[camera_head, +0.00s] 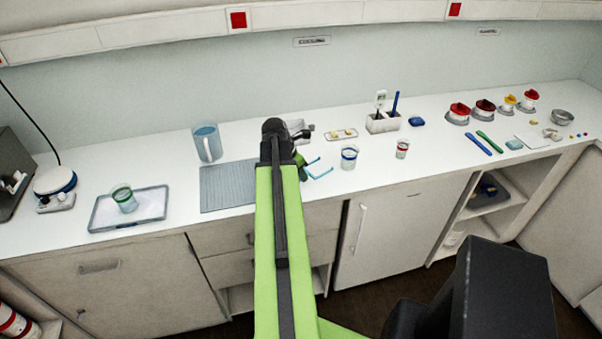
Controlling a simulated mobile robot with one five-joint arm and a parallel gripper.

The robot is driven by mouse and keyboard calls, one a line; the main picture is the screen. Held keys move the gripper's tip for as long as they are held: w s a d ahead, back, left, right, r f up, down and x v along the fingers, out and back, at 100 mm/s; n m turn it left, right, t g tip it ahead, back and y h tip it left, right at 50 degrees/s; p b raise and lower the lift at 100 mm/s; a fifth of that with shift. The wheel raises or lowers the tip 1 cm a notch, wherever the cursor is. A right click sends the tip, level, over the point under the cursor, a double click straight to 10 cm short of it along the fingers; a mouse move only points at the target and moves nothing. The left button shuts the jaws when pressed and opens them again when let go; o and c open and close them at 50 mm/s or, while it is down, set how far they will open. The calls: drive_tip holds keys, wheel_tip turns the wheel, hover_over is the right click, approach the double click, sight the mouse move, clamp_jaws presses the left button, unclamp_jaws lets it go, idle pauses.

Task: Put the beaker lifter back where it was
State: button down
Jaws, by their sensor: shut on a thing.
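My green arm reaches out over the bench, and my gripper (301,162) is at its far end, partly hidden behind the arm's dark wrist. It is shut on the beaker lifter (320,174), whose thin turquoise prongs stick out to the right. The lifter's handle is hidden by the gripper. The prongs are left of a beaker with a blue band (349,158) and look apart from it. I cannot tell how high the lifter is above the bench.
A grey ribbed mat (222,188) lies left of my gripper, with a clear jug (207,144) behind it. A green-banded beaker (124,200) stands on a tray (152,212). A red-banded beaker (402,149) and a white holder (383,123) are to the right.

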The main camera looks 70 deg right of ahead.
drive_tip(key=shift+f+b, duration=0.4)
drive_tip(key=shift+f, duration=0.45)
drive_tip(key=shift+f+b, duration=0.65)
drive_tip(key=c, duration=1.2)
unclamp_jaws()
drive_tip(key=shift+r, duration=0.1)
drive_tip(key=p+v, duration=1.6)
drive_tip(key=v, duration=0.1)
drive_tip(key=shift+r, duration=0.2)
